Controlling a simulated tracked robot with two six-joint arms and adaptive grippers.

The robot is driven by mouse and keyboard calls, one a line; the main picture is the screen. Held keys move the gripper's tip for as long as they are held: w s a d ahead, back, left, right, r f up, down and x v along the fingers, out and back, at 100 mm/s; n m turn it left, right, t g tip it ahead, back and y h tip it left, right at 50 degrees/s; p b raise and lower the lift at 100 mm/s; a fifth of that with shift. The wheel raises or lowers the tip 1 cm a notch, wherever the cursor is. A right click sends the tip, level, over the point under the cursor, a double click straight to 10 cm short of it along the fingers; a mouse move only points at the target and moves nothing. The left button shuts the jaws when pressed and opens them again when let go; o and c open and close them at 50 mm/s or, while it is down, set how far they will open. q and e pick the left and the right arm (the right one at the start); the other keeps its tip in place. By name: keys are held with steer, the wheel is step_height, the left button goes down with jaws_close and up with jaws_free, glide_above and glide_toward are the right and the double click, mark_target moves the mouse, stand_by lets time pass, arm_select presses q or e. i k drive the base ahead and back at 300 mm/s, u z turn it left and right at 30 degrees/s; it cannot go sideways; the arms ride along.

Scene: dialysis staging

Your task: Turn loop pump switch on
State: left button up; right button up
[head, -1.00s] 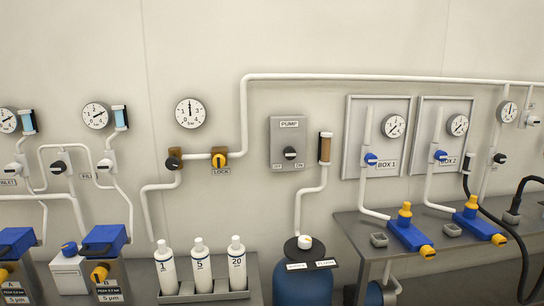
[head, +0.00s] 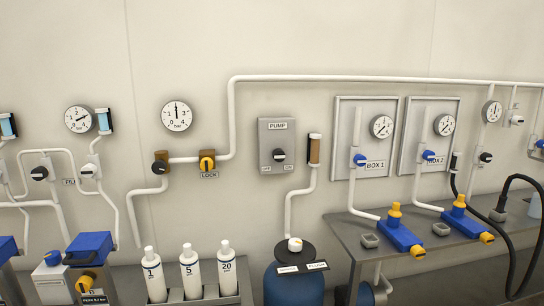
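The pump switch is a black knob (head: 279,155) on a grey wall panel (head: 278,138) labelled PUMP, in the middle of the head view. Two small labels sit below the knob; their text is too small to read surely. Neither of my grippers shows in the head view, and nothing touches the switch.
A blue tank (head: 292,283) with a black lid stands below the panel. A rack (head: 205,297) with three white bottles is at lower left. A grey bench (head: 350,240) with blue-and-yellow fittings is at right. White pipes (head: 300,78) run along the wall.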

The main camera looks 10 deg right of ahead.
mark_target(278, 155)
steer(key=i, duration=0.9)
